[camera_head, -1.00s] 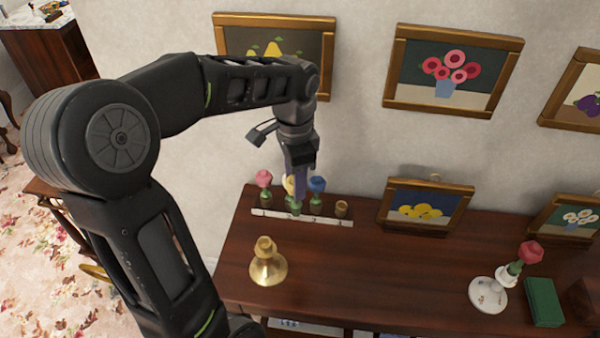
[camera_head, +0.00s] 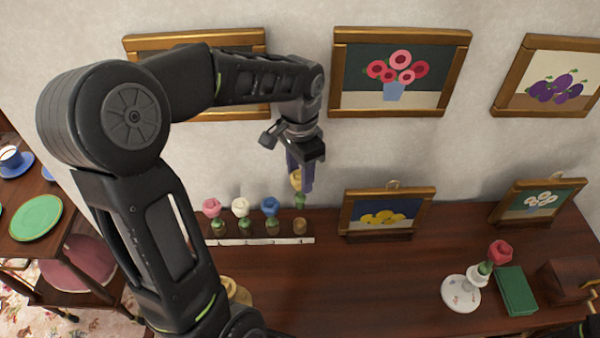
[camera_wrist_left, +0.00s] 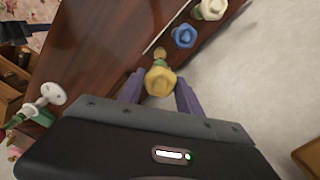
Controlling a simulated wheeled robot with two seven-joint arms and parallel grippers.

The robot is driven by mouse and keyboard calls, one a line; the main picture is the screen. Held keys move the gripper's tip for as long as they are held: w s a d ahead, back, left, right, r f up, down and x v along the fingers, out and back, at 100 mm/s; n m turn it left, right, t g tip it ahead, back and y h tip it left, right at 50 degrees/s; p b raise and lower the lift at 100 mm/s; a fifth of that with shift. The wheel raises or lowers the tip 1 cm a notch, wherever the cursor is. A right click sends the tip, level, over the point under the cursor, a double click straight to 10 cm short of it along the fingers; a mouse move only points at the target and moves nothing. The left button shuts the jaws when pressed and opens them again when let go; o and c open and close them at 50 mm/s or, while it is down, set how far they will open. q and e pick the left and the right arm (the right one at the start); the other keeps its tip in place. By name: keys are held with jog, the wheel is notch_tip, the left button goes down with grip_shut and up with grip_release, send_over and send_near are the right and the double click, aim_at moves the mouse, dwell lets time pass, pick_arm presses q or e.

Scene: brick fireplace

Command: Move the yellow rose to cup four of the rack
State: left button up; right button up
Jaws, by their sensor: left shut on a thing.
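My left gripper (camera_head: 302,182) is shut on the yellow rose (camera_head: 296,180), head up with its green stem below. The yellow rose also shows between the fingers in the left wrist view (camera_wrist_left: 160,81). The rack (camera_head: 262,241) has a white front strip and stands on the wooden top against the wall. Its cups hold a pink rose (camera_head: 211,207), a white rose (camera_head: 241,207) and a blue rose (camera_head: 270,206). The rightmost cup (camera_head: 300,227) is empty, and the yellow rose hangs just above it. My right gripper is not seen.
A small framed lemon picture (camera_head: 388,213) stands right of the rack. Farther right are a white vase (camera_head: 462,294) with a red rose and a green book (camera_head: 516,290). A brass object (camera_head: 236,291) is partly hidden behind my left arm.

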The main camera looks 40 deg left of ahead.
aim_at(300, 198)
pick_arm(q)
jog(key=shift+f+b, duration=1.3)
jog(key=shift+f, duration=0.5)
jog(key=shift+f+b, duration=0.75)
jog(key=shift+f, duration=0.3)
jog(key=shift+f+b, duration=1.45)
jog(key=shift+f, duration=0.55)
jog(key=o, duration=1.2)
notch_tip(300, 198, up, 8)
jog(key=shift+f+b, duration=0.1)
jog(key=shift+b, duration=0.2)
